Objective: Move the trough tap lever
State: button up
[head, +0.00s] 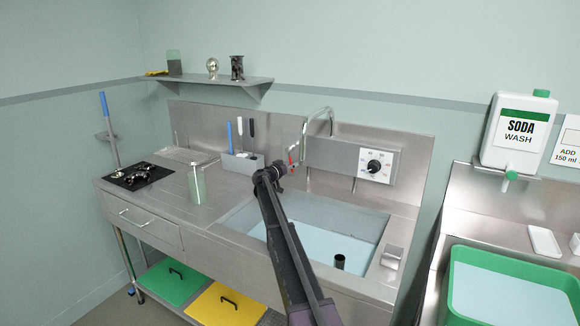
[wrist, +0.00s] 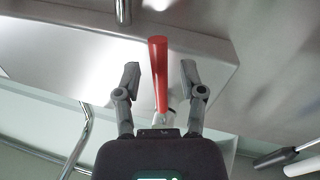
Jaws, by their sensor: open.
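The tap lever is a thin red handle (wrist: 159,75) in the wrist view. It stands between the two fingers of my gripper (wrist: 160,68), which are open with a gap on each side of it. Its pale base is partly hidden behind the gripper body. In the head view a small bit of the red lever (head: 291,157) shows just beyond my gripper (head: 281,167), below the curved steel spout (head: 318,113). The trough (head: 238,219) holds pale blue liquid. My arm crosses in front of it and hides part of it.
A steel box with a dial (head: 375,167) is right of the lever. A green tub (head: 449,280) is at the right.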

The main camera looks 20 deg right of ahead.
grip_shut()
